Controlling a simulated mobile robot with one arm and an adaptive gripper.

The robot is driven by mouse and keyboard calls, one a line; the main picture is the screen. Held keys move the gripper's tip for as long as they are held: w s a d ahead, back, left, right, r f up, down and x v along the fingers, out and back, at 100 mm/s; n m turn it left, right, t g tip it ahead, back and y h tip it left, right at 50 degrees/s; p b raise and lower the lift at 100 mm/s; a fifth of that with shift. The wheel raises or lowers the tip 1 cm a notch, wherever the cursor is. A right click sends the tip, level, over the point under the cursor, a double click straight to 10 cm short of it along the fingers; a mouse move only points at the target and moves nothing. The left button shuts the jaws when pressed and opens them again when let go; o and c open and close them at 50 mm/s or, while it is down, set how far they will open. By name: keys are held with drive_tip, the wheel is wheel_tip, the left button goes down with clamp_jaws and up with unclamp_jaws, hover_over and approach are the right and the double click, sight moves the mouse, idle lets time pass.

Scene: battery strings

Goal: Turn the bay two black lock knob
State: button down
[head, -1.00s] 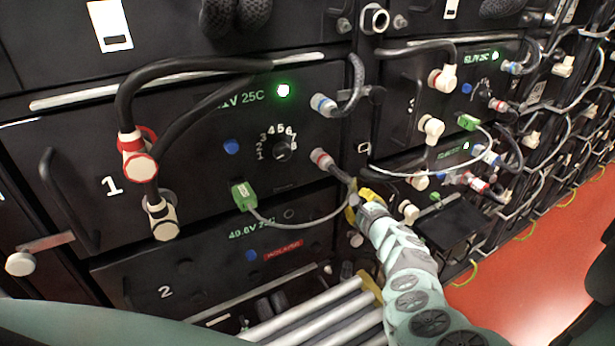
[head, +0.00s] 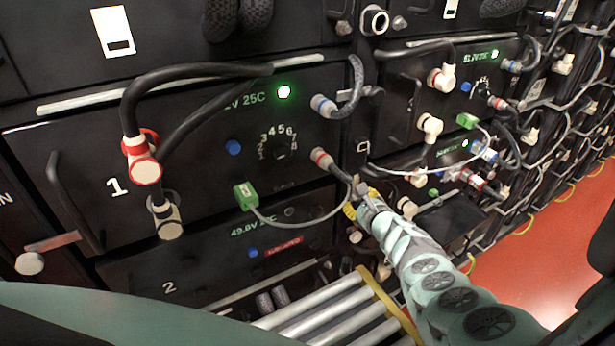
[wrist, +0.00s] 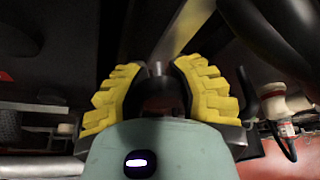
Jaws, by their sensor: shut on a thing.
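The bay two module (head: 200,270) is the black unit marked 2 under bay one, with a green readout and a red label. My gripper (head: 354,203) is at its right end, below the end of the grey cable. In the wrist view, the yellow ridged pads of my gripper (wrist: 160,95) stand either side of a dark thing, the black lock knob (wrist: 160,88), and are shut on it. The knob is mostly hidden by the pads and my gripper's body. In the head view, my gripper and wrist cover the knob.
Bay one (head: 210,185) above has a green plug (head: 245,196) whose grey cable loops close above my gripper. A roller rack (head: 320,310) with a yellow edge stands below and left of my arm. More cabled modules fill the right, beside red floor (head: 530,250).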

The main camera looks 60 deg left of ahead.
drive_tip(key=c, duration=0.6)
unclamp_jaws()
drive_tip(key=shift+w, duration=0.1)
drive_tip(key=shift+d+r, duration=0.1)
drive_tip(key=shift+d, duration=0.05)
drive_tip(key=shift+v, duration=0.9)
drive_tip(key=s+d, duration=0.3)
drive_tip(key=d, duration=0.7)
drive_tip(key=shift+s+d, duration=0.25)
drive_tip(key=shift+d, duration=0.15)
